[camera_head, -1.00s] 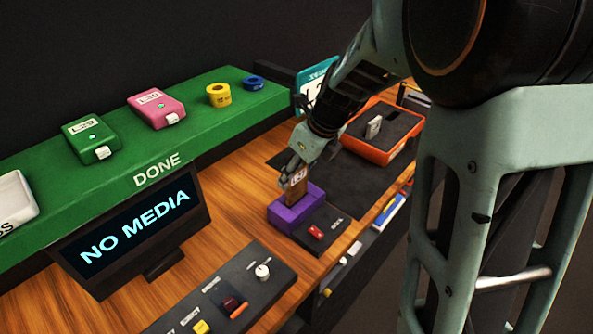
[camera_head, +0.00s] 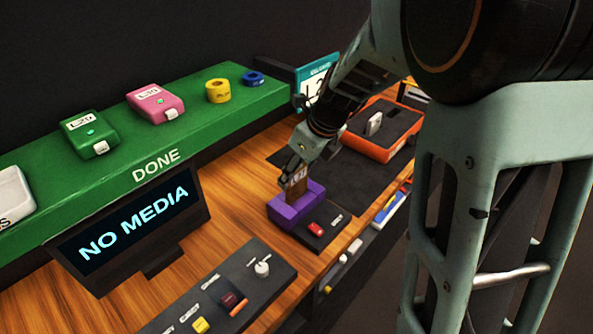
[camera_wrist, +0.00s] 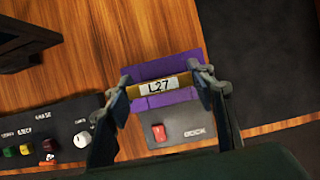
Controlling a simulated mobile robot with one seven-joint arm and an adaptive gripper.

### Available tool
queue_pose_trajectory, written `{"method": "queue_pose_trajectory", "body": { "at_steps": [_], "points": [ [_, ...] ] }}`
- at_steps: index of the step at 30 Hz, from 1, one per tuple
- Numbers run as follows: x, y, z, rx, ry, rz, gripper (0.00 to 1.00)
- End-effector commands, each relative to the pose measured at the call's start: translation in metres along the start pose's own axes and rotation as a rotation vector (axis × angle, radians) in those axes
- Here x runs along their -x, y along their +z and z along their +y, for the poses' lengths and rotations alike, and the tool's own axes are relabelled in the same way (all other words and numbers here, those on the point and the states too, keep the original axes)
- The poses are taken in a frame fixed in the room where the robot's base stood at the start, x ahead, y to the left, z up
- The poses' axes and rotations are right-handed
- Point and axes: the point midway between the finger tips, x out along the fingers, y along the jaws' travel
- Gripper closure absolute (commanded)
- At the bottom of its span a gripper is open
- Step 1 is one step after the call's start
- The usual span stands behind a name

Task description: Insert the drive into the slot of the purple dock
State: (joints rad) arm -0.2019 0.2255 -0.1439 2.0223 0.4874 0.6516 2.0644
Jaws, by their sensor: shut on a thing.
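The drive is brown with a white label reading L27; it stands upright in my gripper in the head view (camera_head: 296,190) and shows in the wrist view (camera_wrist: 160,86). My gripper (camera_head: 296,172) is shut on the drive, with one finger at each end of it in the wrist view (camera_wrist: 162,90). The purple dock (camera_head: 290,214) is directly below the drive, and it also shows in the wrist view (camera_wrist: 165,65). The drive's lower end meets the dock's top, but the slot is hidden, so I cannot tell how deep it sits. The monitor (camera_head: 133,225) reads NO MEDIA.
A red button (camera_head: 316,229) is on the dock's base plate. A control panel (camera_head: 225,300) with several knobs lies at the front. The green DONE shelf (camera_head: 190,137) holds several items at the back. An orange tray (camera_head: 372,148) with a light drive (camera_head: 374,124) stands beyond the dock.

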Motion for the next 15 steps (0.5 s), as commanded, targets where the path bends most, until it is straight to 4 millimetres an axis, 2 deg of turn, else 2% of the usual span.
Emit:
{"method": "queue_pose_trajectory", "body": {
  "at_steps": [15],
  "points": [
    [-0.0075,-0.0031,0.0000,0.000,0.000,0.000,0.71]
  ]
}}
